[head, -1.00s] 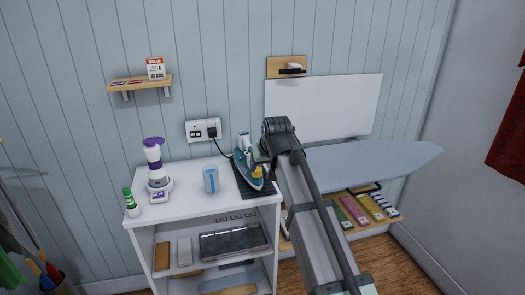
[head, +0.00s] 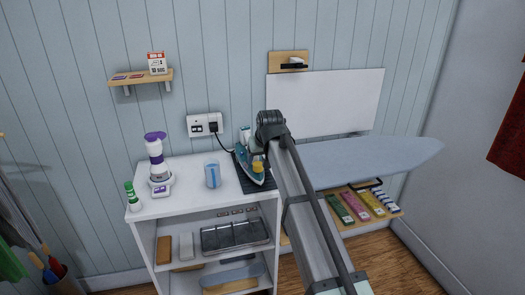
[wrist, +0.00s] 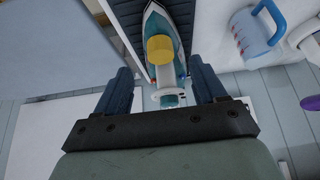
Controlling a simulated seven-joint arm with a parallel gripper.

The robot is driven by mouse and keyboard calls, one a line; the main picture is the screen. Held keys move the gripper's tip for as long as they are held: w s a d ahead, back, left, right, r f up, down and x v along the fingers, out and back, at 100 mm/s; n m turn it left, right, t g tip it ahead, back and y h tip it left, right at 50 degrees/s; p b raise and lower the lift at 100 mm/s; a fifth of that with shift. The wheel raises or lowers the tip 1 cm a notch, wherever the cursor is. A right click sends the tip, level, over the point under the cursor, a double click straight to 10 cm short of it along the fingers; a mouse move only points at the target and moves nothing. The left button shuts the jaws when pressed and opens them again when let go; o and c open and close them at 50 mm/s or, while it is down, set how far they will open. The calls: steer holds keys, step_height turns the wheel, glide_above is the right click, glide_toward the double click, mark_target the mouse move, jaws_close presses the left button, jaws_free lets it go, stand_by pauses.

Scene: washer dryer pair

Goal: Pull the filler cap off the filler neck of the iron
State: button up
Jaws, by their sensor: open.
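The iron (head: 248,160) stands on a dark ribbed mat (head: 262,182) at the right end of the white cabinet top. It is teal and white. Its yellow filler cap (head: 258,167) sits on its upper side; the neck under the cap is hidden. In the wrist view the yellow cap (wrist: 160,49) is ahead of my gripper (wrist: 164,75), roughly centred between the two dark fingers. The fingers are apart, with nothing gripped. How far the fingertips are from the cap is hard to tell. In the head view my arm hides the gripper.
A measuring jug (head: 212,174) stands left of the iron, with a purple-and-white appliance (head: 157,168) and a green-capped bottle (head: 132,197) beyond it. A cord runs from the iron to the wall socket (head: 205,125). An ironing board (head: 375,158) lies to the right.

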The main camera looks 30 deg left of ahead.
mark_target(259, 165)
steer(key=shift+x, duration=3)
steer(key=shift+c, duration=0.4)
steer(key=c, duration=1.2)
steer(key=shift+r, duration=0.2)
steer(key=shift+r, duration=4.15)
